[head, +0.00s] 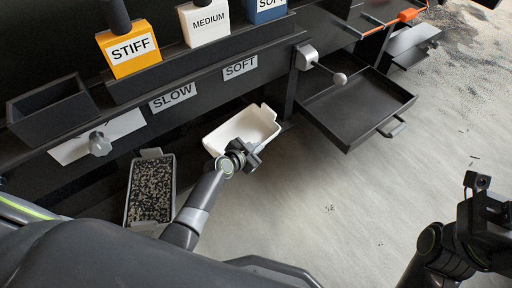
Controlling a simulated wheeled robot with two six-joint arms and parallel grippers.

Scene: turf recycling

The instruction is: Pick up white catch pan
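The white catch pan (259,119) is on the floor below the front of the dark bench, under the SOFT label. It is a white tub with a raised tab at its far right corner. My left gripper (249,155) is at the pan's near edge, overlapping its near rim in the head view. I cannot tell whether its fingers touch or close on the rim. My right gripper (478,186) is at the right edge of the head view, well away from the pan, and its fingers are not clear.
A grey pan of dark and pale granules (151,190) stands left of the white pan. An open black drawer (350,105) juts out at the right. Labelled STIFF (128,48) and MEDIUM (206,22) blocks stand on the bench. The floor at centre right is clear.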

